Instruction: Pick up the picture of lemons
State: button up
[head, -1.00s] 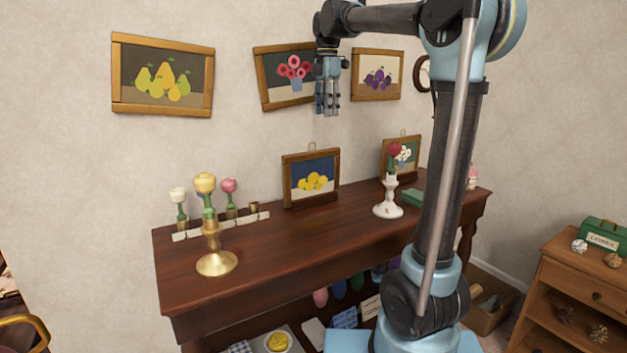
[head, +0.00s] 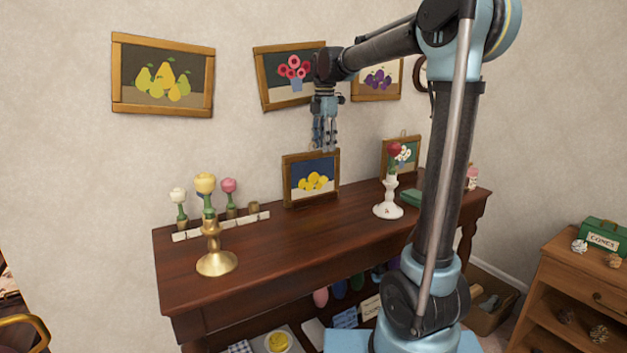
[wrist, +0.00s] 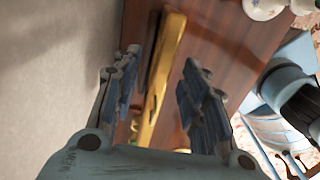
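The picture of lemons (head: 312,183) has a wooden frame and yellow lemons on a dark blue and pale ground. It stands upright on the dark wooden table (head: 262,255), close to the wall. My gripper (head: 324,148) points down just above the picture's top edge in the head view. In the wrist view my gripper (wrist: 158,80) is open, with the picture's frame (wrist: 165,60) seen edge-on in the gap between the fingers, nearer the left one. I see no contact with the frame.
A brass candlestick (head: 215,262) stands at the left front. Another framed picture (head: 400,155) stands at the back right. Pear (head: 162,78) and flower (head: 285,80) pictures hang above. The table's middle front is clear.

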aim_at(324, 157)
jog(key=shift+s+f, duration=0.15)
jog(key=shift+f, duration=2.5)
grip_shut()
